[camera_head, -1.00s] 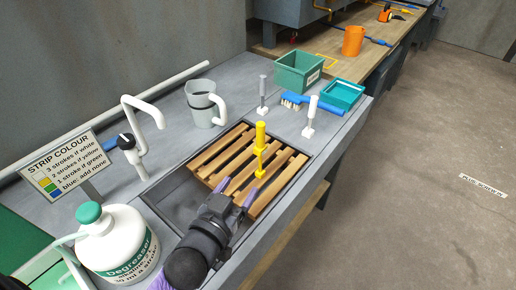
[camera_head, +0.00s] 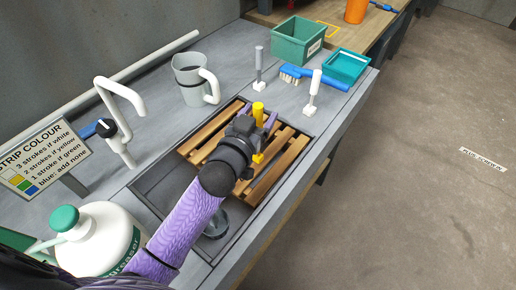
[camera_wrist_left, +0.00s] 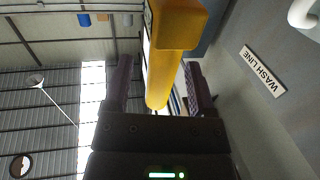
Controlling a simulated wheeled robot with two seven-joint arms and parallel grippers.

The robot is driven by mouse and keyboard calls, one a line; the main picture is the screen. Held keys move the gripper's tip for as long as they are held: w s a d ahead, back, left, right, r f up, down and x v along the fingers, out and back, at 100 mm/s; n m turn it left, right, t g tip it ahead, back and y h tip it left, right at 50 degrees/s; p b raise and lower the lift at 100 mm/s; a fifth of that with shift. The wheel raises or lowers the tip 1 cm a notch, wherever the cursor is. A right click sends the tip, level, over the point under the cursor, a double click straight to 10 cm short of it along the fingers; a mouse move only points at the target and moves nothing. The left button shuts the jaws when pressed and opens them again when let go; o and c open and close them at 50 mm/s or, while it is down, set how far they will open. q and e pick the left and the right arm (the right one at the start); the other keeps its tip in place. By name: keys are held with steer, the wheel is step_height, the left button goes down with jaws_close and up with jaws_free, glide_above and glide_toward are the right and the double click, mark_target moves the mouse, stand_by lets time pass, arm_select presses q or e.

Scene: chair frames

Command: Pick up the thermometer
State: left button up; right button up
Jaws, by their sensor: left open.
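The yellow upright piece, which I take to be the thermometer (camera_head: 258,108), stands on the wooden slats over the sink; its base shows below my gripper. My left gripper (camera_head: 257,114) is open, with its purple fingers on either side of the yellow shaft. In the left wrist view the yellow thermometer (camera_wrist_left: 163,72) lies between the two fingers of the left gripper (camera_wrist_left: 159,64), with a gap visible at the right finger; contact at the left finger is unclear. The gripper's body hides the middle of the piece in the head view. My right gripper is not in view.
The slatted rack (camera_head: 285,160) spans part of the sink. Grey (camera_head: 259,65) and white (camera_head: 313,90) upright pieces stand behind it. A grey jug (camera_head: 190,82), white tap (camera_head: 118,110), blue brush (camera_head: 310,73), green bin (camera_head: 298,42) and teal tray (camera_head: 346,65) surround it.

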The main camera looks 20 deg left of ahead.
arm_select(q)
jaws_close()
stand_by(0.4)
